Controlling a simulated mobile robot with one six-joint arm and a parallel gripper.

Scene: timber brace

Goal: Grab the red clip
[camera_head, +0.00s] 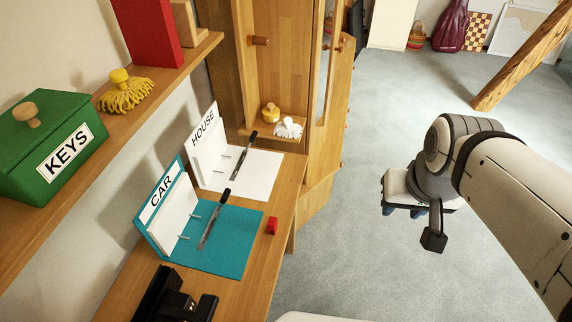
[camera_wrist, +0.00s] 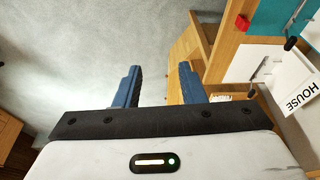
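The red clip (camera_head: 272,225) is a small red block on the wooden counter, at the right edge of the teal CAR board. It also shows in the wrist view (camera_wrist: 242,22), near the top right on the counter's edge. My gripper (camera_wrist: 157,82) has two blue fingers spread apart with nothing between them. In the head view my gripper (camera_head: 404,211) hangs over the open floor, to the right of the counter and well apart from the clip, its fingers mostly hidden under the wrist.
A green KEYS box (camera_head: 30,150) stands on the shelf at left. A timber brace (camera_head: 525,58) slants at the upper right. The grey floor between is clear.

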